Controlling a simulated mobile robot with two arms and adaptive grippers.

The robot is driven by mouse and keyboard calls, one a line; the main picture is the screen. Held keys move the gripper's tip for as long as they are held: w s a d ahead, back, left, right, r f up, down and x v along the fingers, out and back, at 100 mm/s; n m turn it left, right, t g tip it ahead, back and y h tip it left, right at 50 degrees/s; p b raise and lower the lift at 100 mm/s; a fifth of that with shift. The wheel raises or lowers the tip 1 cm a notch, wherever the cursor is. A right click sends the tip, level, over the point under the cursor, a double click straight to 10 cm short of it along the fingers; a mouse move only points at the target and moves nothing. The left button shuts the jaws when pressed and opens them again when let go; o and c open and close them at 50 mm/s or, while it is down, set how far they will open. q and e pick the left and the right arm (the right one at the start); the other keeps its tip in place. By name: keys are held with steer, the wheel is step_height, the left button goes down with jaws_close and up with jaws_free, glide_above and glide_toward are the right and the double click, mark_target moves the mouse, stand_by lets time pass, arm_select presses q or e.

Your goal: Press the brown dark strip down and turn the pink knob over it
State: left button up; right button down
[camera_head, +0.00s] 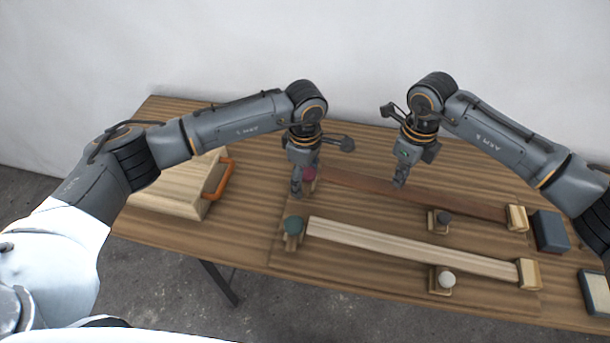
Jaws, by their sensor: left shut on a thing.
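The brown dark strip (456,204) runs from the pink knob at its left end to a light wooden block (517,217) at its right end. My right gripper (399,184) is over the strip's middle with its fingers together, pointing down. I cannot tell whether they touch the strip. The pink knob (310,173) is at the strip's left end, partly hidden by my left gripper (297,191). The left gripper points down and is shut on the pink knob. The knob's exact turn is too small to tell.
A pale strip (400,246) lies in front, with a green knob (293,224) at its left end. A dark knob (444,217) and a white knob (446,279) stand on small blocks. A blue-grey block (551,231) is at right, a wooden box (175,196) with orange handle (222,180) at left.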

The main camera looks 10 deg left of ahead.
steer(key=shift+f, duration=0.2)
steer(key=shift+f, duration=0.55)
arm_select(q)
steer(key=shift+f, duration=0.1)
arm_select(e)
steer(key=shift+f, duration=0.15)
